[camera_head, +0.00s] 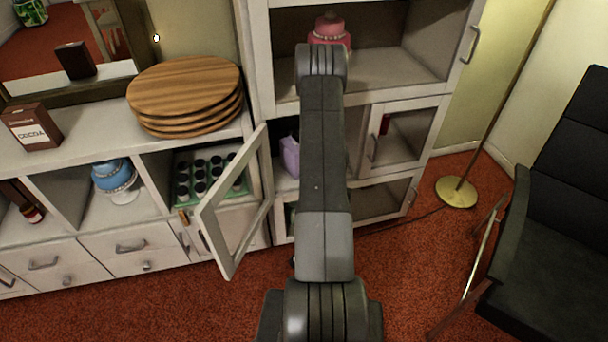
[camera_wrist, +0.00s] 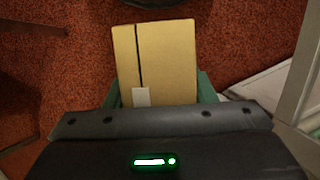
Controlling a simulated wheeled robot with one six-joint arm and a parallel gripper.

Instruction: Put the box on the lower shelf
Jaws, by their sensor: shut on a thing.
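The box (camera_wrist: 170,65) is tan cardboard with a dark stripe and a white label. It shows in the wrist view, between the greenish fingers of my gripper (camera_wrist: 162,92), which is shut on it over red carpet. In the head view my own arm hides the gripper and the box. The tall white cabinet (camera_head: 258,60) stands beyond my arm. Its upper open shelf (camera_head: 385,72) bears a pink cake. Below are a middle compartment with a purple item (camera_head: 290,155) and a lower compartment (camera_head: 380,203), partly hidden by my arm. I cannot tell which one is the lower shelf.
A glass-paned door (camera_head: 232,215) swings out from the left sideboard beside my arm. Stacked wooden boards (camera_head: 185,90) and a cocoa box (camera_head: 32,127) stand on the sideboard. A black chair (camera_head: 555,215) and a lamp base (camera_head: 456,192) are at right. Carpet between is clear.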

